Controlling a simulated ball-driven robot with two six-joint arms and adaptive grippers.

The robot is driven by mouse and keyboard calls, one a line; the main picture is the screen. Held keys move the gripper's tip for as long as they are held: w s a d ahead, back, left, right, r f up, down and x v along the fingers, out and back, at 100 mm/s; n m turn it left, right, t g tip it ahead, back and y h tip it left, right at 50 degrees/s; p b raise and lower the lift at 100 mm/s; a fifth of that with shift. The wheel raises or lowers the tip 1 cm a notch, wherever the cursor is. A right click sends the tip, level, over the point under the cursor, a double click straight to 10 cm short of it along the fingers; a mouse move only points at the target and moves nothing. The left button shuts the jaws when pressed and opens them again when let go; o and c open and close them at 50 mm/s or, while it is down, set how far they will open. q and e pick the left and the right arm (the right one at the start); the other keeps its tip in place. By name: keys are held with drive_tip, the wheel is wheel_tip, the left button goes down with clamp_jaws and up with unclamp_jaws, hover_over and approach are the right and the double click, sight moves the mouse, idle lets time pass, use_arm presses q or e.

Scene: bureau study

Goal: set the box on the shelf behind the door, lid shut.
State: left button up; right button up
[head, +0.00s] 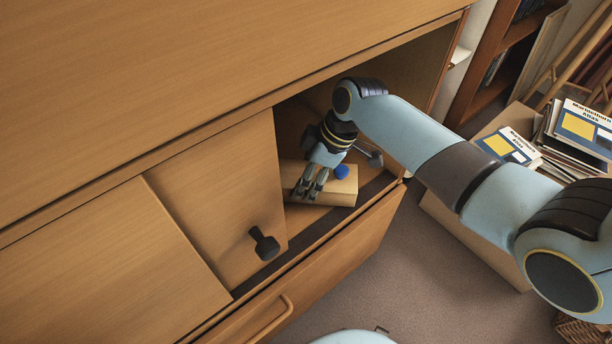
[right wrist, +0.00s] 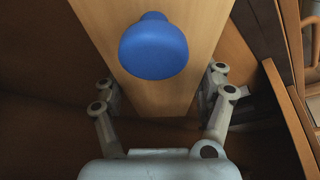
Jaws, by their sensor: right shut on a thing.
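The pale wooden box (head: 345,187) is inside the open right part of the cabinet. Its round blue knob (head: 342,172) faces up, and it also shows large in the right wrist view (right wrist: 153,48). My right gripper (head: 309,186) is shut on the box, with a finger on each side of it in the right wrist view. The lid looks flat, but its seam is too small to tell. The shelf (head: 301,217) is the cabinet floor under the box; I cannot tell whether they touch. The door (head: 205,195) with a black knob (head: 264,243) stands left of the opening. My left gripper is not in view.
The wooden cabinet top (head: 150,90) overhangs the opening. A drawer front (head: 310,275) with a handle lies below. A dark knob-like piece (head: 373,157) is close to my right wrist. An open carton (head: 480,240) with books (head: 585,128) stands to the right.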

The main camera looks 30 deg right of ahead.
drive_tip(key=o, duration=1.1)
drive_tip(key=shift+c, duration=0.2)
drive_tip(key=o, duration=0.5)
drive_tip(key=shift+r, duration=0.15)
drive_tip(key=shift+d+r, duration=0.1)
drive_tip(key=shift+r, duration=0.15)
drive_tip(key=p+v, duration=0.3)
drive_tip(key=v, duration=0.2)
drive_tip(key=shift+d+r, duration=0.1)
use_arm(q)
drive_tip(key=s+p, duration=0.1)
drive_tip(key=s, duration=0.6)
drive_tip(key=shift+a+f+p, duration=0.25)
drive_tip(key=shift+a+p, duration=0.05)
use_arm(e)
drive_tip(key=s+d, duration=0.2)
drive_tip(key=d, duration=0.1)
drive_tip(key=s+d, duration=0.2)
drive_tip(key=d, duration=0.1)
drive_tip(key=s+d, duration=0.3)
drive_tip(key=shift+s+d+f, duration=0.1)
drive_tip(key=shift+f, duration=0.3)
